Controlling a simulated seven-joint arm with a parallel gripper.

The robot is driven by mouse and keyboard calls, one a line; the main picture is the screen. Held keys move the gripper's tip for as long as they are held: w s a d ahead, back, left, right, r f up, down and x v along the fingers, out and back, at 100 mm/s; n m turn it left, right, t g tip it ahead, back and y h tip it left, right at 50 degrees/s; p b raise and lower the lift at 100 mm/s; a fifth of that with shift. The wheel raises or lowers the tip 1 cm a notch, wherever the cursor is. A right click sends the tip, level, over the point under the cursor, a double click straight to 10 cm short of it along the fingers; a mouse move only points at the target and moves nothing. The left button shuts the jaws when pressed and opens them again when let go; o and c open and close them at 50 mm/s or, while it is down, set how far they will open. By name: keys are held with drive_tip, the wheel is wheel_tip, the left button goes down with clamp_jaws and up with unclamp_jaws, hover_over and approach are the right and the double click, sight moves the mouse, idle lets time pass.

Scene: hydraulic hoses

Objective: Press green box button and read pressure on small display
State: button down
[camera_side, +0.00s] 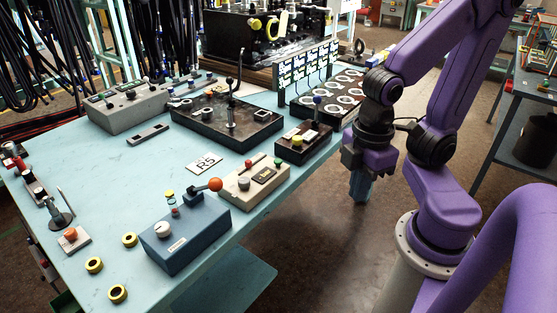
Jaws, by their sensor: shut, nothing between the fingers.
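A beige control box (255,187) sits near the table's front right edge. On its top are a small green button (278,163), a red button (249,163), a pale knob (243,184) and a small dark display (265,175). The display's reading is too small to tell. My gripper (360,196) points down, shut and empty, off the table's right edge. It is to the right of the beige box and apart from it.
A blue box (186,238) with an orange-ball lever stands in front of the beige box. Brass rings (94,265) lie at front left.

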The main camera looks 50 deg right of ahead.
drive_tip(key=shift+w, duration=0.1)
idle(0.8)
wheel_tip(320, 180, up, 2)
drive_tip(key=m+t+y, duration=0.3)
drive_tip(key=m+y, duration=0.5)
drive_tip(key=m, duration=1.7)
hover_over(278, 162)
drive_tip(key=d, duration=0.1)
drive_tip(key=shift+d, duration=0.2)
drive_tip(key=shift+f, duration=0.1)
drive_tip(key=shift+f, duration=4.25)
drive_tip(key=shift+f, duration=0.1)
